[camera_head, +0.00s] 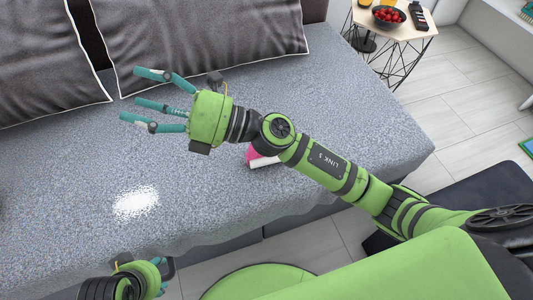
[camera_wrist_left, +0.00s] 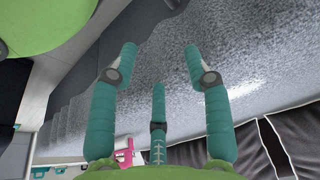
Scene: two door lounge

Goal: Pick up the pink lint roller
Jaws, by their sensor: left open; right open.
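The pink lint roller (camera_head: 262,159) lies on the grey sofa seat in the head view, partly hidden behind my right arm. Its pink part and a white part show. My right gripper (camera_head: 150,103) is open and empty above the seat, well to the left of the roller. My left gripper (camera_head: 150,280) is low at the bottom edge, in front of the sofa and partly cut off. In the left wrist view my left gripper (camera_wrist_left: 160,62) has its fingers spread with nothing between them. A pink object shows low there, partly hidden; I cannot tell what it is.
The grey sofa seat (camera_head: 345,140) has a patch of white specks (camera_head: 136,202) on it. Dark cushions (camera_head: 210,40) line its back. A small side table (camera_head: 400,30) with a bowl of red fruit (camera_head: 388,16) and a remote (camera_head: 418,15) stands at top right.

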